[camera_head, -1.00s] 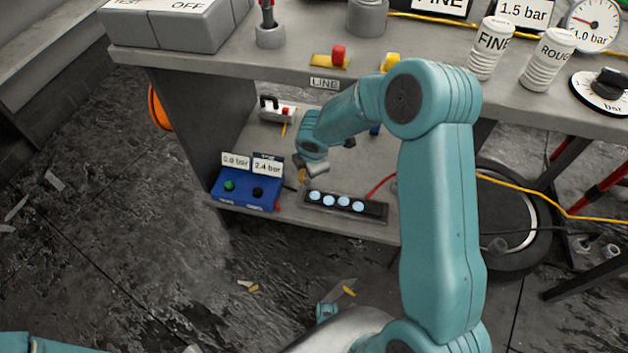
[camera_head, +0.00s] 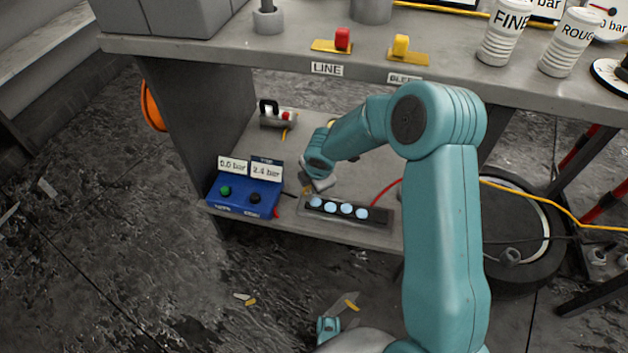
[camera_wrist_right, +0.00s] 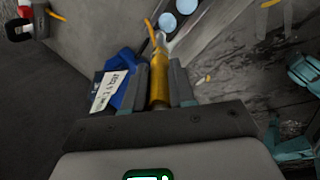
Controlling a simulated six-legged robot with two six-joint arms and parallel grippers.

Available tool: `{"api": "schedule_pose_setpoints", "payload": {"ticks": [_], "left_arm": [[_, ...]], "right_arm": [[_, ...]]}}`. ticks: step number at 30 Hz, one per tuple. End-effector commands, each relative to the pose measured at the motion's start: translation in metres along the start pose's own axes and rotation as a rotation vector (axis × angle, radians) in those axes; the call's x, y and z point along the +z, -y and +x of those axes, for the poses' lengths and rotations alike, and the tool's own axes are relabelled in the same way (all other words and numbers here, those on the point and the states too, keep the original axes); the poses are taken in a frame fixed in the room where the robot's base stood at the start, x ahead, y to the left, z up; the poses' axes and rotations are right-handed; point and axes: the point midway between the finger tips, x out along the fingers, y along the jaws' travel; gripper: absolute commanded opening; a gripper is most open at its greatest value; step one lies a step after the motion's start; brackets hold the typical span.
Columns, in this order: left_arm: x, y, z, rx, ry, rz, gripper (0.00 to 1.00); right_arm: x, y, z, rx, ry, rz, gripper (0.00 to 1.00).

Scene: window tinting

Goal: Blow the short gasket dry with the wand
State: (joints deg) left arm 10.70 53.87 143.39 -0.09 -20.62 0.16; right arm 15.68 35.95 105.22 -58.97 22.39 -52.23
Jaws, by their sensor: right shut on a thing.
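My right gripper (camera_head: 312,188) is low over the lower shelf, at the left end of a dark strip (camera_head: 380,214) with several pale blue discs. In the right wrist view, the gripper (camera_wrist_right: 162,85) is shut on a brass-yellow cylinder (camera_wrist_right: 158,80), which appears to be the wand. A pale tip and a thin yellow piece show beyond it, close to the strip with discs (camera_wrist_right: 187,6). I cannot tell whether the tip touches anything. I cannot make out the short gasket for certain.
A blue box (camera_head: 232,201) with bar readouts stands left of the strip. A grey fitting with a red knob (camera_head: 277,117) sits behind. The worktop (camera_head: 240,50) overhangs the shelf. A red hose (camera_head: 388,190) lies right of my wrist. The floor in front is largely open.

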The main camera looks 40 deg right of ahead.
Motion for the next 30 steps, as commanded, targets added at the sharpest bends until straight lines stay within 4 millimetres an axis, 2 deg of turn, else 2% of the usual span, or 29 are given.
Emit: {"api": "schedule_pose_setpoints", "payload": {"ticks": [16, 30], "left_arm": [[-0.0004, 0.0001, 0.0000, 0.000, -0.001, 0.000, 0.00], [-0.0003, 0.0030, 0.0082, 0.000, 0.000, 0.000, 0.00]], "right_arm": [[0.0000, -0.0003, 0.0000, 0.001, 0.000, 0.000, 0.00], [-0.0008, 0.0027, 0.0086, 0.001, 0.000, 0.000, 0.00]]}}
